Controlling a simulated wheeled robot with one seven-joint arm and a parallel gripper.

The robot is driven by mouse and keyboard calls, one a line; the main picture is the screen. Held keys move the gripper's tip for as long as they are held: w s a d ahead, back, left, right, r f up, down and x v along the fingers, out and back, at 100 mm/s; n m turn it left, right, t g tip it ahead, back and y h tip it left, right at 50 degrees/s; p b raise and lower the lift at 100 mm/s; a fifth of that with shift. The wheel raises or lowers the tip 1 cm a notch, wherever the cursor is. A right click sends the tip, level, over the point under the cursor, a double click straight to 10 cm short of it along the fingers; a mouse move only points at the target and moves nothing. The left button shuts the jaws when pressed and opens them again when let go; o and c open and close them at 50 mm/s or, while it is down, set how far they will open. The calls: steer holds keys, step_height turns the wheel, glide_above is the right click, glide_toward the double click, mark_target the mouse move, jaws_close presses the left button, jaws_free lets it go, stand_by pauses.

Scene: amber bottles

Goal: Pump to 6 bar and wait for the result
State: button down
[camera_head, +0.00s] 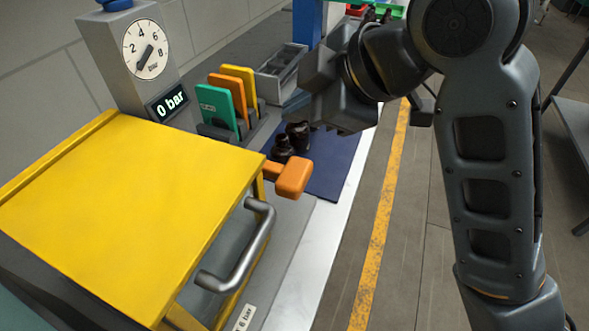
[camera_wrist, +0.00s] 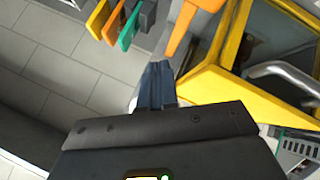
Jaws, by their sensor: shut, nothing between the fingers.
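The pressure gauge (camera_head: 146,49) stands at the back left, its needle pointing to the lower left. The display (camera_head: 168,103) below it reads 0 bar. An orange lever (camera_head: 292,178) sticks out beside the yellow box (camera_head: 120,200); in the wrist view the lever (camera_wrist: 190,28) lies beyond and right of my fingertips. My gripper (camera_wrist: 157,72) is shut and empty, apart from the lever. In the head view its body (camera_head: 325,95) hangs above the blue mat, and its fingertips are hard to make out. A label (camera_head: 244,318) at the box's front partly reads 6 bar.
Two dark bottles (camera_head: 290,140) stand on the blue mat (camera_head: 325,180) beneath my gripper. Green, orange and yellow plates (camera_head: 216,108) stand in a rack nearby. A grey tray (camera_head: 282,70) lies behind. A grey bar handle (camera_head: 240,250) projects from the yellow box.

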mark_target(299, 175)
steer(key=shift+f+b, duration=3.25)
steer(key=shift+f, duration=0.95)
steer(key=shift+f, duration=0.1)
steer(key=shift+f, duration=0.3)
